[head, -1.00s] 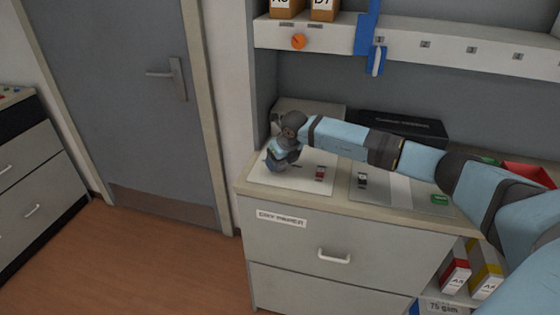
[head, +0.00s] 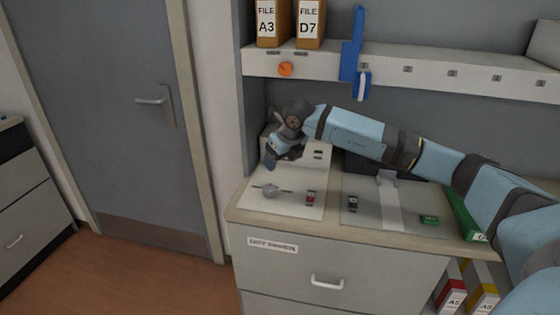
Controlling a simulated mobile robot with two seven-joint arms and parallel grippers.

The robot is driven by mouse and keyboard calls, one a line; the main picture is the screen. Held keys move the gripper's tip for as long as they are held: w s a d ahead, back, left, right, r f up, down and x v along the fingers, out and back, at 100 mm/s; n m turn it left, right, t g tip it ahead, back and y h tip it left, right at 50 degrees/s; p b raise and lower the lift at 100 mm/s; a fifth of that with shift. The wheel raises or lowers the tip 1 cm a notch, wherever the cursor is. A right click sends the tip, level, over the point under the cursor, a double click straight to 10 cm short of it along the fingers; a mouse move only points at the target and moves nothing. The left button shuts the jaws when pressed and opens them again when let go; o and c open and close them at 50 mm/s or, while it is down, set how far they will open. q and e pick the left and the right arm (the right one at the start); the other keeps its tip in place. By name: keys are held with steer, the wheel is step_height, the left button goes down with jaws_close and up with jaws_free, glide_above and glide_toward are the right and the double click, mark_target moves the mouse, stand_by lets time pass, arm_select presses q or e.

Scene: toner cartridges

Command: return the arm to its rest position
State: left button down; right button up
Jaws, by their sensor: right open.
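My right arm (head: 352,131) reaches in from the right over the counter. My right gripper (head: 270,160) is open, with nothing seen in it, and hangs above the back left of a pale mat (head: 290,206). A small grey rounded object (head: 270,191) with thin bars lies on that mat, clear of the gripper. A red-marked piece (head: 310,198) stands to its right. My left gripper is not in view.
A grey mat (head: 372,216) holds a dark piece (head: 353,203) and a green piece (head: 429,219). A shelf (head: 430,72) with a hanging blue object (head: 352,45) and file boxes (head: 274,22) is above the arm. A door (head: 100,120) is left.

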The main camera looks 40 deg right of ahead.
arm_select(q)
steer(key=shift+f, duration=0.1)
arm_select(e)
steer(key=s+a+f+m+y, duration=0.25)
steer(key=s+a+y, duration=0.2)
steer(key=a, duration=0.55)
steer(key=s+a+f+m+t+y, duration=0.1)
steer(key=s+a+f+y, duration=0.4)
steer(key=a, duration=0.5)
steer(key=s+a+f+m+y, duration=0.2)
steer(key=s+a+y, duration=0.1)
steer(key=a+y, duration=0.55)
steer(key=s+d+f+m+t+h, duration=0.2)
steer(key=s+f+m+h, duration=0.5)
steer(key=s+f+m, duration=0.55)
steer(key=s+d+f+m+t+h, duration=0.25)
steer(key=s+f+m+h, duration=0.6)
steer(key=m, duration=0.75)
arm_select(q)
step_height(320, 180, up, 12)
steer(key=p, duration=1.3)
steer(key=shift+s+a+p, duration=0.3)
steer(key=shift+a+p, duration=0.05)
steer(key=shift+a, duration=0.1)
arm_select(e)
step_height(320, 180, up, 12)
steer(key=w, duration=0.1)
steer(key=shift+t, duration=0.45)
